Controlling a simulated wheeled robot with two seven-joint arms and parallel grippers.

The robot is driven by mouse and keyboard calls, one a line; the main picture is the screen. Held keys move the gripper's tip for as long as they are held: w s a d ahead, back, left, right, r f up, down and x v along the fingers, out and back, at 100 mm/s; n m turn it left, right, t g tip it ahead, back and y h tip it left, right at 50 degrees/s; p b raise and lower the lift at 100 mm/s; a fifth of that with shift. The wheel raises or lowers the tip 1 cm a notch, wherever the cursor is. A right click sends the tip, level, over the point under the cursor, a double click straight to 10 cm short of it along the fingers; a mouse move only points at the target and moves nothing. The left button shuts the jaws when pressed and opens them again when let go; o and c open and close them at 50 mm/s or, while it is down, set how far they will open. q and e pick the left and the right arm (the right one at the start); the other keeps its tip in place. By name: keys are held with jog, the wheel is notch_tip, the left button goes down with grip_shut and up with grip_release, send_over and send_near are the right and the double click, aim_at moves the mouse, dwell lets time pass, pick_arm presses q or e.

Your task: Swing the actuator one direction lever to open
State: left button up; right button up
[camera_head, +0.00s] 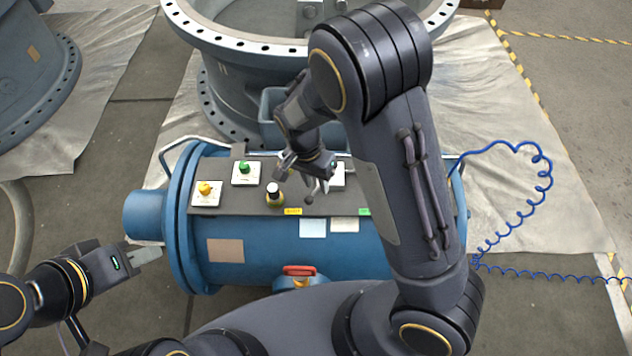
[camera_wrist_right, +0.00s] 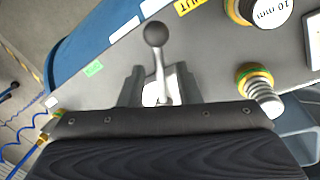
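The direction lever (camera_wrist_right: 161,65) has a grey ball knob and a thin metal shaft. It stands on the grey top panel (camera_wrist_right: 225,60) of the blue actuator. My right gripper (camera_wrist_right: 160,88) is open, with one finger on each side of the lever's lower shaft; I cannot tell whether either finger touches it. In the head view the right gripper (camera_head: 306,175) is over the panel, and the lever's ball knob (camera_head: 309,198) shows just below it. The blue actuator cylinder (camera_head: 262,265) lies across the middle. My left gripper (camera_head: 152,256) is apart, left of the cylinder; its finger gap is unclear.
The panel carries a yellow button (camera_head: 205,188), a green button (camera_head: 244,167), a black-and-white knob (camera_head: 274,193) and yellow (camera_head: 292,211) and green (camera_head: 364,212) labels. A red-handled valve (camera_head: 299,270) is at the front. A blue coiled hose (camera_head: 541,180) runs right. A large flanged valve body (camera_head: 225,85) stands behind.

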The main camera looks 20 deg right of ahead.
jog(key=shift+f, duration=0.35)
grip_shut()
